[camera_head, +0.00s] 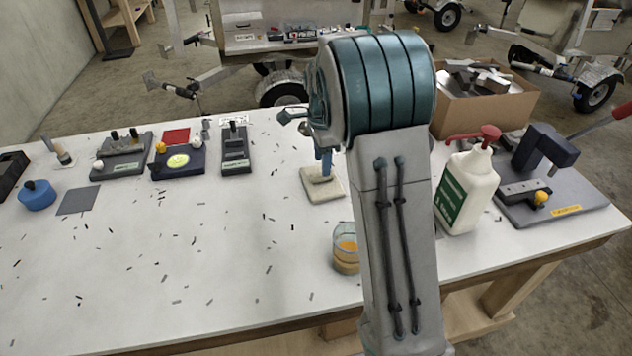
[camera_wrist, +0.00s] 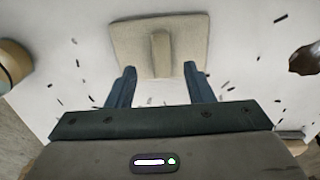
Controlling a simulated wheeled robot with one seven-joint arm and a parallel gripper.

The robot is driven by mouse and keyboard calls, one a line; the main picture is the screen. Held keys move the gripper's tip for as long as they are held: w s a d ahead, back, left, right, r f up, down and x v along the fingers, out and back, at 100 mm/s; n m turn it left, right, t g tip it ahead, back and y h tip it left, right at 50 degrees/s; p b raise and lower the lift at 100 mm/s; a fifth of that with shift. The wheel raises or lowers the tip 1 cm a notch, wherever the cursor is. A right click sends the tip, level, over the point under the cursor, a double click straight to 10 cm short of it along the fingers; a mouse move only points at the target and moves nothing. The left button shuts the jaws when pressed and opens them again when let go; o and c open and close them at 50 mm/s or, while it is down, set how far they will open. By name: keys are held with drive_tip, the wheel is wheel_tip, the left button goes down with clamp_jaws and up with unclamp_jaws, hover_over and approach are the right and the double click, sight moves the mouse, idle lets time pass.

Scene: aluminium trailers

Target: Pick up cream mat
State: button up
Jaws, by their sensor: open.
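The cream mat (camera_head: 322,188) lies flat on the white table, just left of my arm in the head view. In the wrist view the cream mat (camera_wrist: 190,36) is a square pad with a raised block-like ridge in its middle. My gripper (camera_wrist: 158,75) is open, its two blue-grey fingers on either side of the ridge's near end. The fingertips overlap the mat's near edge in the picture; I cannot tell whether they touch it. In the head view my gripper (camera_head: 325,168) is above the mat, partly hidden by my arm.
A glass jar with amber contents (camera_head: 346,250) stands close to my arm. A white pump bottle (camera_head: 467,190) and a cardboard box (camera_head: 484,105) are to the right. Devices and a blue pot (camera_head: 38,195) line the table's left and back. Small dark scraps litter the open table middle.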

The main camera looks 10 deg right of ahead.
sight(322, 179)
wheel_tip(322, 179, down, 4)
drive_tip(key=shift+w+f, duration=0.1)
clamp_jaws()
drive_tip(key=shift+r, duration=0.2)
